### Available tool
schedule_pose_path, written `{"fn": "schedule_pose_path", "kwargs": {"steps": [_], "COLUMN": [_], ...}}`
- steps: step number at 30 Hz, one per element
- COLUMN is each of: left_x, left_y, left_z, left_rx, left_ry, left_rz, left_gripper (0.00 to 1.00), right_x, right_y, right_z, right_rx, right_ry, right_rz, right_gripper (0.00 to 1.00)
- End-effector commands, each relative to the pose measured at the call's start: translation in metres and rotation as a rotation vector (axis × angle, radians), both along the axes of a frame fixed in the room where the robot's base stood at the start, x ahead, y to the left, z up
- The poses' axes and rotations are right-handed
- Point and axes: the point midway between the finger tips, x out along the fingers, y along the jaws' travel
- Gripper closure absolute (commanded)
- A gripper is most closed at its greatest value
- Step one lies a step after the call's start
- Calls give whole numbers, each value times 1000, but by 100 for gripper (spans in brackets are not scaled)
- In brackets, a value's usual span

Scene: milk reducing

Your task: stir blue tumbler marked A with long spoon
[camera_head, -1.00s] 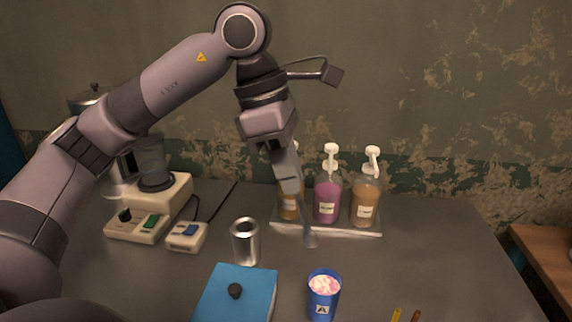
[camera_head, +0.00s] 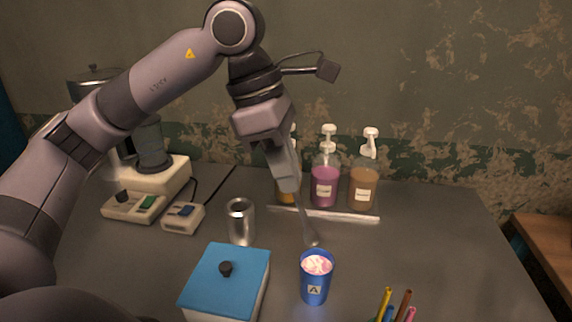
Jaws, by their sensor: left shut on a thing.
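The blue tumbler marked A (camera_head: 315,287) stands upright at the front middle of the table, with a pink and white filling at its top. My left gripper (camera_head: 289,186) points downward above the table and is shut on the long spoon (camera_head: 308,227). The spoon's upper end is hidden between the fingers. Its bowl hangs down, just above the tumbler's far rim in the picture; I cannot tell the exact gap. My right gripper is not in view.
A steel cup (camera_head: 240,222) stands left of the spoon. A blue-lidded box (camera_head: 228,277) is left of the tumbler. A blender (camera_head: 152,172) is at left. Colored sticks (camera_head: 404,304) are at front right.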

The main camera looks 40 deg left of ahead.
Motion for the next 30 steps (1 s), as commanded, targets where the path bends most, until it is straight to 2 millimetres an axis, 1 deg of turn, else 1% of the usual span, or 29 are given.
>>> {"fn": "schedule_pose_path", "kwargs": {"steps": [1,12,30], "left_x": [0,2,8], "left_y": [0,-4,-17], "left_z": [-8,-37,-81], "left_rx": [0,-1,0], "left_ry": [-1,-1,-2], "left_rz": [0,-1,-1], "left_gripper": [100,100,100], "right_x": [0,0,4], "right_y": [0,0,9], "right_z": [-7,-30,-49], "right_rx": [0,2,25], "right_ry": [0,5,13], "right_rz": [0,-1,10], "right_gripper": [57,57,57]}}
